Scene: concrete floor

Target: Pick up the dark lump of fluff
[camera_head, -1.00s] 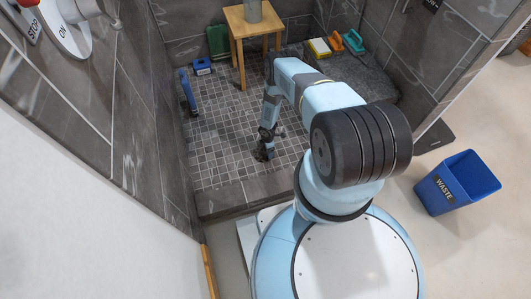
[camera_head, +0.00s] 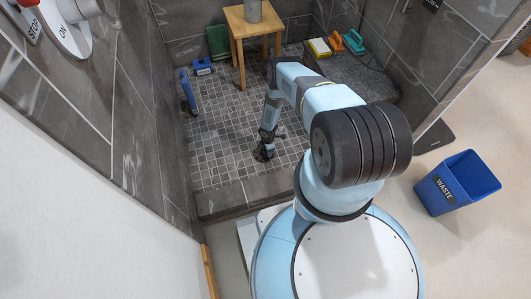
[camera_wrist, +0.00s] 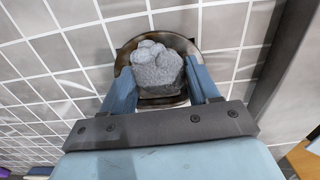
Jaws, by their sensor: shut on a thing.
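The lump of fluff (camera_wrist: 157,68) is grey and rough, and sits between the two blue fingers of my gripper (camera_wrist: 160,84) in the wrist view. My gripper is shut on it. Behind it is a round metal drain (camera_wrist: 185,45) set in the tiles, partly hidden by the lump. I cannot tell whether the lump still touches the drain. In the head view my gripper (camera_head: 263,153) points down, low over the tiled shower floor, and the lump is too small and covered to make out there.
A wooden stool (camera_head: 250,22) with a grey container stands at the back. A raised kerb (camera_head: 245,193) edges the tiled floor in front. A blue item (camera_head: 188,92) stands by the left wall. A blue waste bin (camera_head: 455,182) stands outside at the right.

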